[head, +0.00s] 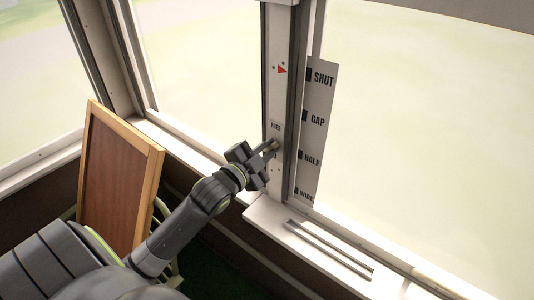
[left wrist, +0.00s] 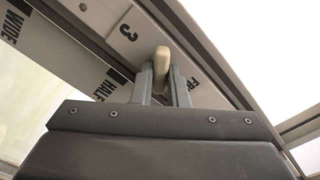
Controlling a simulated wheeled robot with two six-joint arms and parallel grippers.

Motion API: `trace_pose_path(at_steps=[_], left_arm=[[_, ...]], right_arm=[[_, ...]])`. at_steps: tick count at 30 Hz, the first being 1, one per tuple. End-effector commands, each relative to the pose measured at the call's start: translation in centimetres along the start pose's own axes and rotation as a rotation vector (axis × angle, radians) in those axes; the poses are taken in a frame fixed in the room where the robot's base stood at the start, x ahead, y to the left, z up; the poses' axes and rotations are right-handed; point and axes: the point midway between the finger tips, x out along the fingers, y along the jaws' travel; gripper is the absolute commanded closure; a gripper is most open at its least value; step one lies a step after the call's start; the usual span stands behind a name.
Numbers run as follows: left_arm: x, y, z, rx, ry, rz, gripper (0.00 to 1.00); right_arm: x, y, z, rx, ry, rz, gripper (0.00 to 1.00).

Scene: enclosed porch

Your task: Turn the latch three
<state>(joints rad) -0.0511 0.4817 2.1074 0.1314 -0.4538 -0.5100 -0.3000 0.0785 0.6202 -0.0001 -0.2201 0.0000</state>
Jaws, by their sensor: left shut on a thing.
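Latch three is a small cream lever (left wrist: 162,57) on the white window post (head: 275,100), next to a black "3" in the left wrist view. My left gripper (head: 267,150) reaches the post just below the word FREE. In the left wrist view its two fingers (left wrist: 162,82) stand on either side of the lever, shut on it. The lever's tip shows between and above the fingers; its base is partly hidden. In the head view the gripper hides most of the lever. My right gripper is not in view.
A scale strip (head: 318,130) marked SHUT, GAP, HALF and WIDE stands right of the post. A red pointer (head: 281,69) sits high on the post, near SHUT. A wood-framed board (head: 120,180) leans at the left. The sill (head: 320,250) has a slotted track.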

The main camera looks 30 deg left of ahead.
Motion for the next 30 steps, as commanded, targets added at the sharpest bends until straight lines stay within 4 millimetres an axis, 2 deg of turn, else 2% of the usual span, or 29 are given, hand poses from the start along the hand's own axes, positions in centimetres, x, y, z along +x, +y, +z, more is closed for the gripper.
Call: trace_pose_path(at_steps=[3, 18, 30], left_arm=[[0.0, 0.3, 0.2, 0.110, 0.000, 0.000, 1.00], [0.0, 0.4, 0.2, 0.534, 0.001, 0.000, 1.00], [0.0, 0.4, 0.2, 0.693, 0.000, 0.001, 1.00]], right_arm=[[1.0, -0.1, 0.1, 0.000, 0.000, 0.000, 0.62], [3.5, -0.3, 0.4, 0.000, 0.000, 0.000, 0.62], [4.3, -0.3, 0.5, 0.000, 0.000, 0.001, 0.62]])
